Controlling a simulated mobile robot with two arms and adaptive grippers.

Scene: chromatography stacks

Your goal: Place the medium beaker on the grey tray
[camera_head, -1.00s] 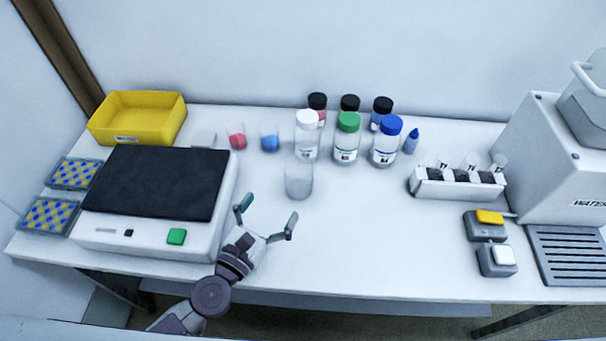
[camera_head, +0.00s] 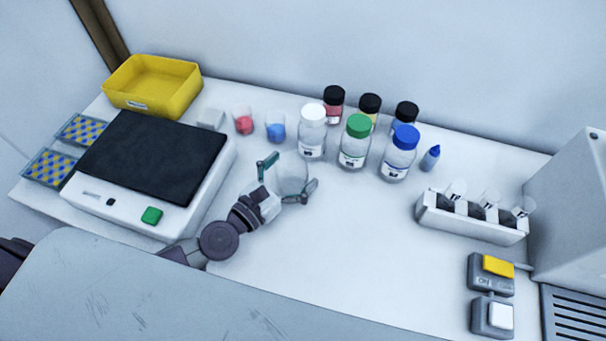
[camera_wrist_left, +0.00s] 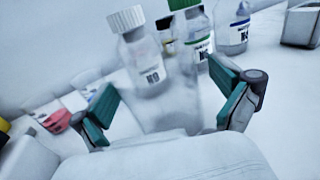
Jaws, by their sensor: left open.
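The clear, empty-looking beaker (camera_head: 291,170) stands upright on the white bench in front of the white-capped bottle. My left gripper (camera_head: 288,175) is open, with a finger on either side of the beaker. In the left wrist view the beaker (camera_wrist_left: 172,103) shows faintly between the two green-padded fingers (camera_wrist_left: 168,108), with gaps at the sides. A grey slotted tray (camera_head: 578,322) lies at the right front, partly cut off by the frame edge. My right gripper is not in view.
Bottles with white (camera_head: 313,115), green (camera_head: 358,126) and blue (camera_head: 404,137) caps stand close behind the beaker. Small beakers hold red (camera_head: 243,124) and blue (camera_head: 276,131) contents. A black-topped device (camera_head: 150,160) stands left, a vial rack (camera_head: 470,217) right. The front middle bench is clear.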

